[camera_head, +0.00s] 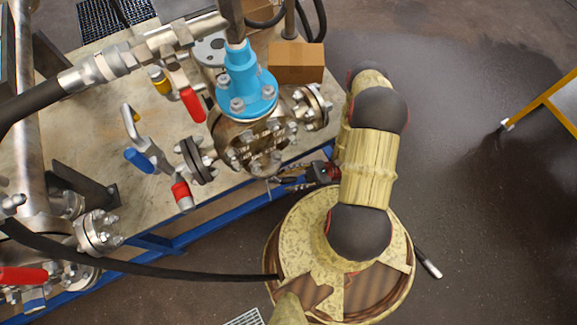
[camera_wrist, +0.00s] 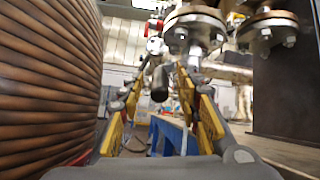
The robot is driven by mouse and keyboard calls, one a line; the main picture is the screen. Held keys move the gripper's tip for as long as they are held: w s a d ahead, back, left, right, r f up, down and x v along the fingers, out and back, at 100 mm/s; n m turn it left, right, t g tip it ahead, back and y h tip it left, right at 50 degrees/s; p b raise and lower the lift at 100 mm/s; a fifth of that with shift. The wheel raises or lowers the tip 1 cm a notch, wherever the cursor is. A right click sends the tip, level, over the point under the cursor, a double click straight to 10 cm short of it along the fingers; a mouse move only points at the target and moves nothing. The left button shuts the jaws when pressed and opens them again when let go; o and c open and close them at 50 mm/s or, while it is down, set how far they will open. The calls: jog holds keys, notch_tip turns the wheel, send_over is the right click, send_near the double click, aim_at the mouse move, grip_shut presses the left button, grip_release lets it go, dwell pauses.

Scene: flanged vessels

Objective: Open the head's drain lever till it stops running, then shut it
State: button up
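The flanged vessel with a bright blue cap (camera_head: 246,85) stands on the bench in the head view. Levers around it include a red one (camera_head: 192,104) at its upper left, a blue one (camera_head: 138,160) and a lower red one (camera_head: 181,195). I cannot tell which is the drain lever, or whether anything is running. My gripper (camera_head: 285,183) is below and right of the vessel, at the bench's edge. In the wrist view its fingers (camera_wrist: 160,92) are apart. A dark rounded cylinder end (camera_wrist: 160,83) shows between them, apparently beyond the tips; contact is unclear.
The bench (camera_head: 60,140) has a blue frame (camera_head: 205,215). A brown box (camera_head: 296,62) sits behind the vessel. A black hose (camera_head: 150,266) crosses the lower left. Flanges (camera_wrist: 196,28) hang above the fingers. Floor at right is open up to a yellow rail (camera_head: 555,100).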

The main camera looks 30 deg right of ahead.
jog(key=v, duration=0.6)
jog(key=shift+d+f, duration=0.25)
jog(key=shift+d, duration=0.1)
jog(key=shift+c, duration=0.5)
